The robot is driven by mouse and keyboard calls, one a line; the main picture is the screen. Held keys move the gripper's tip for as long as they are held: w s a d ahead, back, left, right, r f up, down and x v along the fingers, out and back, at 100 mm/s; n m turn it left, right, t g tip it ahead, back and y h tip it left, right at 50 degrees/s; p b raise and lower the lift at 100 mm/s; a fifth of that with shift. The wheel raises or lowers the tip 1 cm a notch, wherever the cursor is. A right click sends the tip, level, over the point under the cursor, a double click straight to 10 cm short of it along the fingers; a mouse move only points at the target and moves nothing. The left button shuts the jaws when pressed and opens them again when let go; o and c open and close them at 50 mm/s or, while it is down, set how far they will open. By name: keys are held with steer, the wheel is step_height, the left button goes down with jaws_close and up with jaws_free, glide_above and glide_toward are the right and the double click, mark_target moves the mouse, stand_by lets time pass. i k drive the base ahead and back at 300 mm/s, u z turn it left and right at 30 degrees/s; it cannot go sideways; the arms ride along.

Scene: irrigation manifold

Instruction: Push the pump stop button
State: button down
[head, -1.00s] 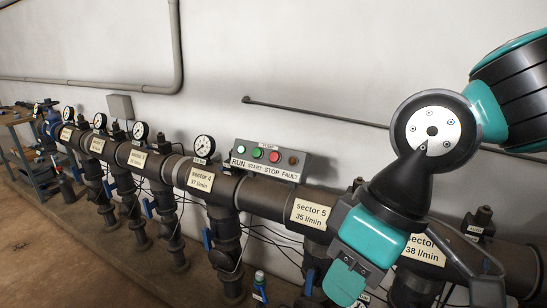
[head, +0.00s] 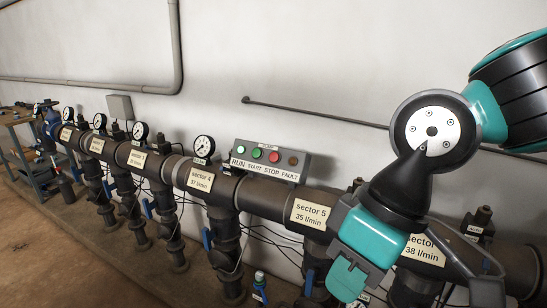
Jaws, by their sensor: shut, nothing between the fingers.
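The pump control box (head: 315,168) is a grey box on the large pipe, with a small label on top. The red stop button (head: 274,156) sits on its sloped face above the word STOP, between the green start button (head: 257,153) and the dark amber fault lamp (head: 293,160). A lit green run lamp (head: 241,149) is at the left end. My gripper (head: 347,282), teal and dark grey, is shut and empty. It hangs low and to the right of the box in the picture, clearly apart from it. Nothing hides the stop button.
The main pipe (head: 267,201) runs along the wall with gauges, sector labels and blue-handled valves. A pressure gauge (head: 204,146) stands just left of the box. A bottle (head: 259,286) stands low below the pipe. A shelf (head: 30,160) is at far left. Open floor (head: 50,250) lies lower left.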

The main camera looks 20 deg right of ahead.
mark_target(275, 156)
steer(key=u, duration=0.55)
steer(key=k, duration=0.65)
steer(key=u, duration=0.55)
steer(key=i, duration=1.1)
steer(key=z, duration=0.75)
